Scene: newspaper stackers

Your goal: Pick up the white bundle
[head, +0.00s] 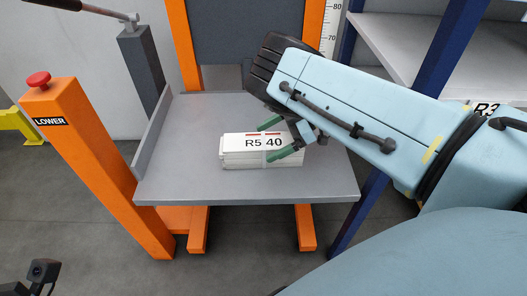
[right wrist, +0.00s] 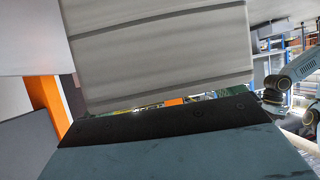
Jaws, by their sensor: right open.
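The white bundle (head: 240,158) is a low stack labelled "R5 40" with a red stripe on top. It lies flat on the grey platform (head: 190,190) in the head view. My right gripper (head: 278,139) reaches in from the right with its green fingers apart at the bundle's right end. One finger is at the far side and the other overlaps the front right corner. I cannot tell whether they touch it. My left gripper's fingers do not show.
The platform has a raised left edge and sits between orange posts (head: 182,45). An orange post (head: 95,165) with a red button and "LOWER" label stands at left. A blue-framed shelf (head: 410,45) stands at right. The platform's left part is clear.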

